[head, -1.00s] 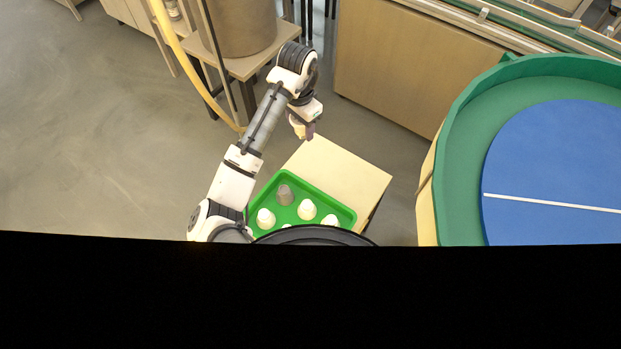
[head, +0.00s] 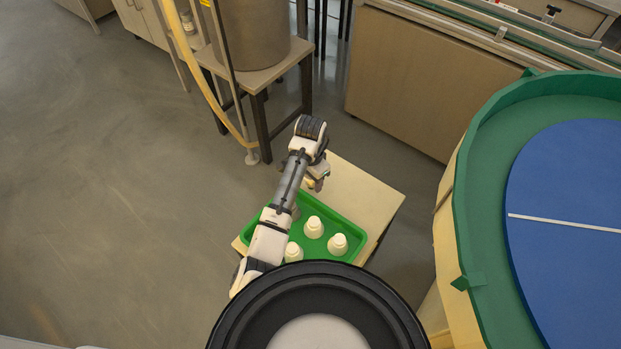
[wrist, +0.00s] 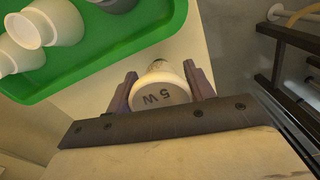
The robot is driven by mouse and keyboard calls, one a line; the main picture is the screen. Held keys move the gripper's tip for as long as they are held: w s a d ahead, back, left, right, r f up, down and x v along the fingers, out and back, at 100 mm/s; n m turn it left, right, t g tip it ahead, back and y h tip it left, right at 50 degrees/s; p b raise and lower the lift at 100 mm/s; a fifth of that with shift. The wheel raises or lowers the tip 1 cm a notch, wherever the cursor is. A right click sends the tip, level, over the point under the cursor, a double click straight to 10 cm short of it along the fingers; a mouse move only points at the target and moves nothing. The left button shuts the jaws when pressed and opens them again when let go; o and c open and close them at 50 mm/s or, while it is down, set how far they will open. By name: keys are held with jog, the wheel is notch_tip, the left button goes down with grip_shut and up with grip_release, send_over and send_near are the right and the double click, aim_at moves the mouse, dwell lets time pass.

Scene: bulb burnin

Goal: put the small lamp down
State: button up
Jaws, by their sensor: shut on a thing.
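In the head view my gripper (head: 316,183) is near the far edge of the green tray (head: 350,222), on the side of the pale table top (head: 362,190). The lamp is mostly hidden by my gripper there. I cannot tell how high it is held.
The tray holds white lamps (head: 314,227) and a grey piece (wrist: 115,4), partly cut off in the wrist view. The table top beyond the tray is bare. A blue round table with a green rim (head: 487,150) stands right; a metal tank (head: 252,35) stands behind.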

jog(key=shift+f, duration=0.2)
jog(key=shift+f, duration=0.2)
jog(key=o, duration=1)
jog(key=shift+r, duration=0.15)
notch_tip(320, 180, up, 12)
jog(key=p, duration=0.3)
jog(key=shift+r, duration=0.1)
